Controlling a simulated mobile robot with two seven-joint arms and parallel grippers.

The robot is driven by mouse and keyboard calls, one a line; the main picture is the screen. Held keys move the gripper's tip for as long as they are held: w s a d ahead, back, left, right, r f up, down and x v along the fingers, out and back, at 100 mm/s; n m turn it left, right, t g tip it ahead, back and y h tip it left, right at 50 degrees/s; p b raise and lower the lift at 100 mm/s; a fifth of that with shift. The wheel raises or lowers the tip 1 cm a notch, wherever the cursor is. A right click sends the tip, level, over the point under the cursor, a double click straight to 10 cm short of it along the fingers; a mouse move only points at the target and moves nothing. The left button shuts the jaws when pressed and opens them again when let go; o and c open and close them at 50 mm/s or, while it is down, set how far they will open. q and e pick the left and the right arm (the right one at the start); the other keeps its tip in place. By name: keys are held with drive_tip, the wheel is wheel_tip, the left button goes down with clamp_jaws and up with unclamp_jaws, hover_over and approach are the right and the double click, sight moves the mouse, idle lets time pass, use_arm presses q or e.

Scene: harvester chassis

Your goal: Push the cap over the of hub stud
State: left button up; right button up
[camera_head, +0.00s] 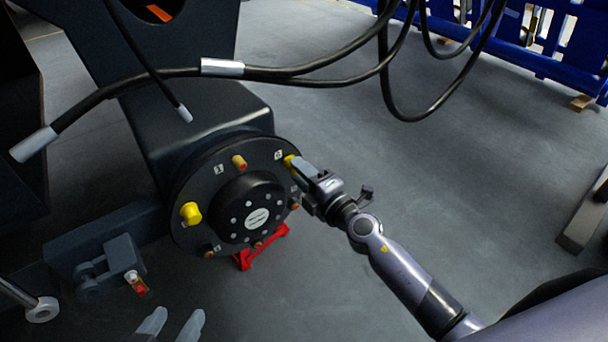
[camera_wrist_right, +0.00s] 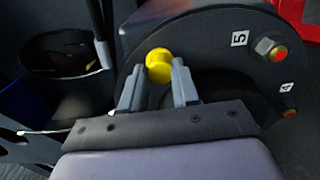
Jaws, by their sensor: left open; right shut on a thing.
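The round black hub (camera_head: 205,177) carries several studs around its rim. My right gripper (camera_head: 291,162) is at the hub's upper right rim, shut on a yellow cap (camera_head: 288,160). In the right wrist view this cap (camera_wrist_right: 158,66) sits between the fingertips, against the hub face. I cannot tell how far it is over a stud, as the stud there is hidden. Another yellow cap (camera_head: 190,213) sits at the hub's left rim. A bare stud with a red end (camera_head: 239,162) is at the top. My left gripper (camera_head: 174,326) is open and empty at the bottom edge.
Black hoses (camera_head: 290,73) hang across the top. A red stand (camera_head: 262,247) is under the hub. A dark bracket (camera_head: 108,262) with a cylinder rod lies at lower left. Blue racking (camera_head: 510,45) stands at the back right.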

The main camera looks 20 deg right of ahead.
drive_tip(key=o, duration=0.9)
drive_tip(key=v, duration=0.5)
drive_tip(key=shift+p, duration=0.35)
